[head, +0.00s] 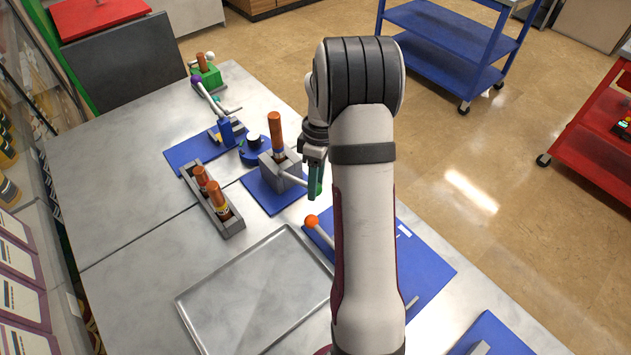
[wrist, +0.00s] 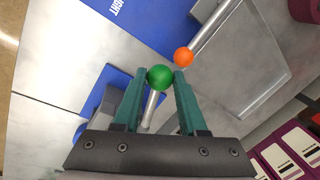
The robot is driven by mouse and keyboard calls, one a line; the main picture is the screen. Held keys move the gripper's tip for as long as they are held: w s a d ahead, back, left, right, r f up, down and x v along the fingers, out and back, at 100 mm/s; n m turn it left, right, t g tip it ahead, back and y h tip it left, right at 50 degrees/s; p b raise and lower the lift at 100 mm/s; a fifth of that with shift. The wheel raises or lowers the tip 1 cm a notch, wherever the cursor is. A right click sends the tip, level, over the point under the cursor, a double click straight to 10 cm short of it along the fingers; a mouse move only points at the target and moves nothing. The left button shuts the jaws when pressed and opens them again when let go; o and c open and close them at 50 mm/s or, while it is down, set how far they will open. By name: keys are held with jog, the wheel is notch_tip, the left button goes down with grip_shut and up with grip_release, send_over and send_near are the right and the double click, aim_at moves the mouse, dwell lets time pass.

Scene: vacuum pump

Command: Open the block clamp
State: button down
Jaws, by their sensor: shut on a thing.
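The block clamp (head: 282,174) is a grey block on a blue plate, with a copper-coloured cylinder (head: 275,130) standing upright in it. A grey lever (head: 292,181) reaches from the block toward my gripper (head: 316,185). In the wrist view the lever (wrist: 151,111) ends in a green ball (wrist: 160,77). My gripper (wrist: 160,75) has its two green fingers on either side of this ball, near the fingertips, and is shut on it. In the head view the fingers mostly hide the ball.
An orange-ball lever (head: 311,220) stands close by on another blue plate (head: 425,262); its ball (wrist: 184,57) is just beyond my fingertips. A grey rack (head: 229,228) with copper-coloured cylinders is left of the clamp. An empty metal tray (head: 255,295) lies in front. A blue clamp (head: 226,132) is behind.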

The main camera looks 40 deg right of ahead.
jog(key=shift+d, duration=0.1)
jog(key=w+d+n+g+h, duration=0.1)
jog(key=w+d+n, duration=0.4)
jog(key=n, duration=0.9)
jog(key=shift+w+d+h, duration=0.15)
jog(key=shift+w+h, duration=0.45)
jog(key=shift+w, duration=1.3)
jog(key=shift+c, duration=2.3)
grip_release()
jog(key=shift+r, duration=0.1)
notch_tip(320, 180, up, 12)
jog(key=w, duration=0.2)
jog(key=shift+w+a, duration=0.15)
jog(key=shift+a, duration=0.15)
